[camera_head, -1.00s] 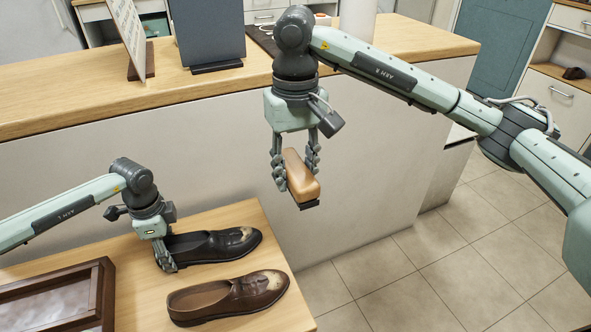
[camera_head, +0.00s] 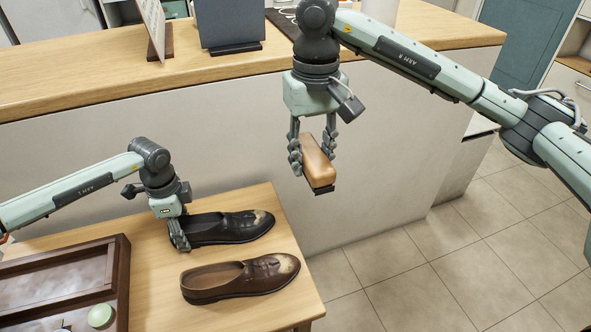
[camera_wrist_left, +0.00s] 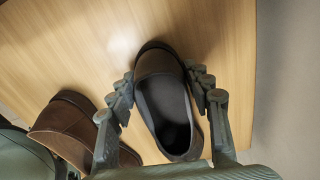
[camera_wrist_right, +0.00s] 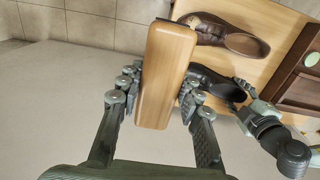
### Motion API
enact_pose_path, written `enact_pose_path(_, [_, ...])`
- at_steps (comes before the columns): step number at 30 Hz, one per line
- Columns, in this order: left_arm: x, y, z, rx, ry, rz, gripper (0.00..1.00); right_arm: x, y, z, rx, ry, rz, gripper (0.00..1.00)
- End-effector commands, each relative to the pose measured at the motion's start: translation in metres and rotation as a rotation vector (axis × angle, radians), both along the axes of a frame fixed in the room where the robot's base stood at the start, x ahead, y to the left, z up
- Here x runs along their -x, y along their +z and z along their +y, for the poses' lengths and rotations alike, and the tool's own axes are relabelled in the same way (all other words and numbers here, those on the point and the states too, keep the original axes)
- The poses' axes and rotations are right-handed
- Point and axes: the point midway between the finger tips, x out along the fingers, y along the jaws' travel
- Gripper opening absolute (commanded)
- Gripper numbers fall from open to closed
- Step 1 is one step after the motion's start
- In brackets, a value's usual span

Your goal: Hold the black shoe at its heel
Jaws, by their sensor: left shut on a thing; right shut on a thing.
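The black shoe (camera_head: 228,228) stands on the wooden table, its toe pointing right with a pale, dusty patch on it. My left gripper (camera_head: 180,243) is shut on its heel end, one finger on each side; the left wrist view shows the black shoe (camera_wrist_left: 165,98) between the fingers. My right gripper (camera_head: 312,165) is shut on a wooden-backed brush (camera_head: 318,160) with dark bristles underneath, held in the air right of and above the shoes. The brush (camera_wrist_right: 165,75) also fills the middle of the right wrist view.
A brown shoe (camera_head: 240,278) with a pale toe patch stands in front of the black one. A dark wooden box (camera_head: 118,275) with a round green-lidded tin (camera_head: 100,316) is at the left. A higher counter (camera_head: 230,75) runs behind. Open tiled floor lies right.

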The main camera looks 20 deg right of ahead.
Motion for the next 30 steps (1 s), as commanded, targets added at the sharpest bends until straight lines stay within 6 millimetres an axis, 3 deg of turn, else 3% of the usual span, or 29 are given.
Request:
enact_pose_path(17, [0.001, 0.000, 0.000, 0.000, -0.001, 0.001, 0.27, -0.004, -0.004, 0.004, -0.009, -0.002, 0.002, 0.12])
enact_pose_path(20, [0.001, 0.000, 0.000, 0.000, -0.001, 0.001, 0.27, -0.017, -0.018, 0.015, -0.038, -0.012, 0.008, 0.12])
enact_pose_path(30, [0.000, 0.000, 0.000, 0.000, -0.001, 0.001, 0.27, -0.078, -0.103, 0.071, -0.152, -0.064, 0.005, 0.12])
